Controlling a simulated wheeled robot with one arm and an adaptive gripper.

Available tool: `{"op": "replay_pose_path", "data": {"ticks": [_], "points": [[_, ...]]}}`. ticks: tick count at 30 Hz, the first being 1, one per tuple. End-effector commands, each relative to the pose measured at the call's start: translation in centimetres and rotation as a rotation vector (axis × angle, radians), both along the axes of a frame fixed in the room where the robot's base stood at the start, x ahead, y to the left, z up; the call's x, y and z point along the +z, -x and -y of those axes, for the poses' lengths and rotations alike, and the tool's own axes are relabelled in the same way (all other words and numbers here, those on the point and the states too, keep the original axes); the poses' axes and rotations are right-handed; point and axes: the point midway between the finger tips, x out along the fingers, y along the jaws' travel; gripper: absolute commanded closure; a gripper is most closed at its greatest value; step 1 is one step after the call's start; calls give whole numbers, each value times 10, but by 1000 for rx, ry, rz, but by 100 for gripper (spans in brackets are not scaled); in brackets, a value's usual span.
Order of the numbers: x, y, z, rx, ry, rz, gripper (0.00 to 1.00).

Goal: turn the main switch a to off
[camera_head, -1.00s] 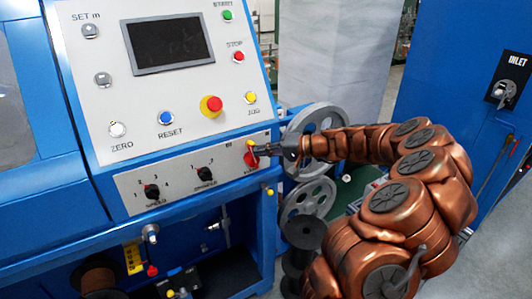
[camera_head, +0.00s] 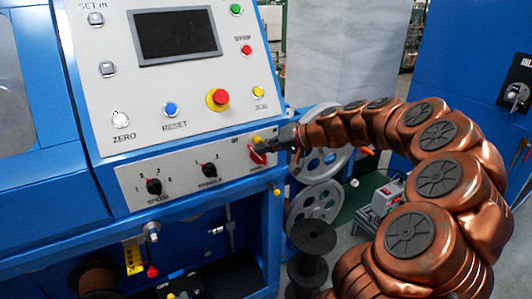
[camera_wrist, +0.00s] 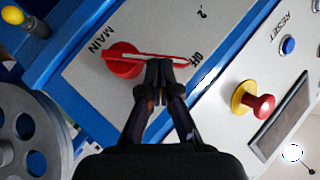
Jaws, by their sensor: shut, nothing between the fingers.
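The main switch (camera_head: 257,156) is a red rotary switch at the lower right of the control panel's lower strip. In the wrist view its round red body (camera_wrist: 121,60) sits beside the word MAIN, and its slim red-edged handle (camera_wrist: 178,56) extends right, its end close to the OFF label (camera_wrist: 196,58). My gripper (camera_wrist: 158,68) is shut and empty. Its fingertips are right at the handle's lower edge; I cannot tell whether they touch. In the head view my gripper (camera_head: 269,147) comes in from the right and hides part of the switch.
A yellow knob (camera_head: 276,191) sticks out just below the switch, on the cabinet edge. The red stop button on its yellow base (camera_head: 217,99) and the speed knob (camera_head: 153,187) are on the panel. Grey pulley wheels (camera_head: 314,199) stand right of the cabinet, under my arm.

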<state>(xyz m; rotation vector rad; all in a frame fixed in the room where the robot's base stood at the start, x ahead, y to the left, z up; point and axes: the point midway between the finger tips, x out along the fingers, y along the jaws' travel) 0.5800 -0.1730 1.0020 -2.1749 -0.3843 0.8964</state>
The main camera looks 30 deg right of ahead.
Motion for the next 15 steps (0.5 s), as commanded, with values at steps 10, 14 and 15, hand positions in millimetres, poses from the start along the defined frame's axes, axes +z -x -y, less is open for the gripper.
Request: {"op": "replay_pose_path", "data": {"ticks": [10,14,15], "points": [[0,0,-4,2,64,0,100],[0,0,-4,1,67,-1,100],[0,0,-4,1,67,-1,100]]}}
